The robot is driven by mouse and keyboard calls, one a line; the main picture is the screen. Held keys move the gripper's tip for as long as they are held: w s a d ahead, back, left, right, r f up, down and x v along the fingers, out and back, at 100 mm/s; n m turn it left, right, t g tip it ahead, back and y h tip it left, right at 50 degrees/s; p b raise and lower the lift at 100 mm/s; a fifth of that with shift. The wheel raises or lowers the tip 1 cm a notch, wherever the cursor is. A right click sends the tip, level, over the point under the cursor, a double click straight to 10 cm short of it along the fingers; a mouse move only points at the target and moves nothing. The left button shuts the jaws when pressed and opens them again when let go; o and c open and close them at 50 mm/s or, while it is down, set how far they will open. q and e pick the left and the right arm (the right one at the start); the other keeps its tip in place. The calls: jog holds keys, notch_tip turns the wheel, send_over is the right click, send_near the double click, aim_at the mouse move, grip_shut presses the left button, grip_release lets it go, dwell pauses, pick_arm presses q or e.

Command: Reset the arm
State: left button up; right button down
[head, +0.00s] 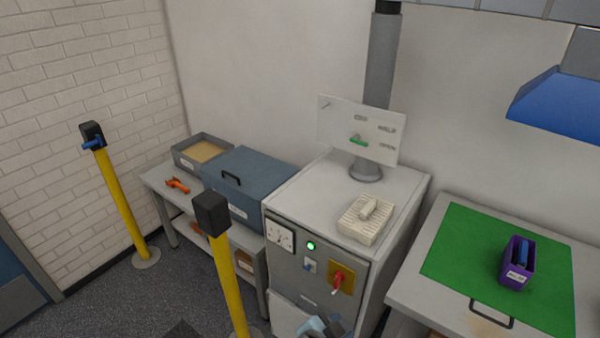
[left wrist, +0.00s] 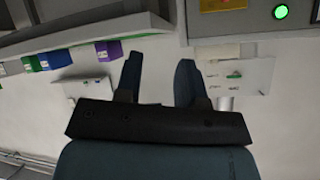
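My left gripper (head: 322,326) shows at the bottom edge of the head view, in front of the lower part of the grey cabinet (head: 350,198). In the left wrist view, which looks upside down, its two dark fingers (left wrist: 158,72) stand apart with nothing between them. The left gripper is open and empty, below the red switch handle (head: 338,281) on its yellow plate and apart from it as far as I can tell. My right gripper is in neither view.
A yellow post (head: 229,270) stands close in front of the cabinet, left of my gripper; another (head: 120,205) stands by the brick wall. A bench with a blue case (head: 250,178) is left. At right, a purple holder (head: 518,262) stands on a green mat (head: 455,250).

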pick_arm(q)
jog(key=s+a+r+n+g+y, duration=0.25)
jog(key=s+a, duration=0.45)
jog(key=a, duration=0.4)
jog(key=s+a+r+n+g+y, duration=0.1)
jog(key=s+a+n+y, duration=0.4)
jog(key=a, duration=0.7)
jog(key=s+a+r+n+g, duration=0.1)
jog(key=s+a+r+n, duration=0.15)
jog(key=s+a, duration=0.7)
jog(key=w+d+f+t+h, duration=0.1)
jog(key=w+d+f+t, duration=0.1)
jog(key=f, duration=0.4)
jog(key=w+d+f+t+h+p, duration=0.1)
jog(key=w+d+f+t, duration=0.1)
jog(key=w+f+t, duration=0.3)
jog(key=shift+w+d+f+m+h, duration=0.25)
jog(key=shift+f+m+h, duration=0.1)
jog(key=shift+f, duration=0.75)
